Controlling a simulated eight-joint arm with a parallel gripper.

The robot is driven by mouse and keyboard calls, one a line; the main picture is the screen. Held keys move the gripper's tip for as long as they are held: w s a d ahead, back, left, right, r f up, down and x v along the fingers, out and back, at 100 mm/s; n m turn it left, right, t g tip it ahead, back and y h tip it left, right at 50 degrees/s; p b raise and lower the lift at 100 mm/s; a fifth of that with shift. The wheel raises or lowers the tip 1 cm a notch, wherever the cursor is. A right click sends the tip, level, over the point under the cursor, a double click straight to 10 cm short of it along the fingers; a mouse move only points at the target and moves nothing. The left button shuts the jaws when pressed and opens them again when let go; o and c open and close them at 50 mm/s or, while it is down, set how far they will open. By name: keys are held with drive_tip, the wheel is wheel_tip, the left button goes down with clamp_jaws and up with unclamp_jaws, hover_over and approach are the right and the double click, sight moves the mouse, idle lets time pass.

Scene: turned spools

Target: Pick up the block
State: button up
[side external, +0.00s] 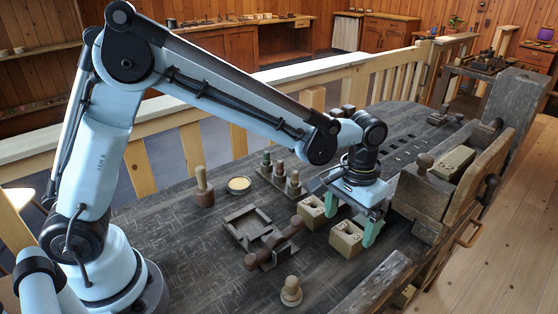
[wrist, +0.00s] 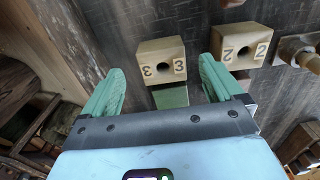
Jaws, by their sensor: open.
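A tan wooden block marked 3 (wrist: 160,59), with a dark round hole in its face, lies on the dark bench. It appears to be the nearer block (side external: 345,240) below my gripper in the side view. A similar block marked 2 (wrist: 240,45) lies beside it, apparently the block (side external: 310,213) to the left in the side view. My gripper (side external: 351,221) is open with green fingers. In the wrist view, block 3 shows between and beyond the fingertips (wrist: 161,66). No grip on it shows. Whether a finger touches it is unclear.
A wooden vise (side external: 430,195) stands close at right, with another numbered block (side external: 452,162) on it. A square tray (side external: 247,228), a mallet-like tool (side external: 274,243), a peg rack (side external: 280,180) and a turned knob (side external: 291,291) stand around.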

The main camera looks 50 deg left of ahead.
sight(346, 236)
drive_tip(key=shift+w+a+f, duration=0.15)
drive_tip(key=shift+f, duration=2.6)
drive_tip(key=c, duration=1.1)
drive_tip(key=shift+o, duration=0.2)
drive_tip(key=shift+r, duration=0.15)
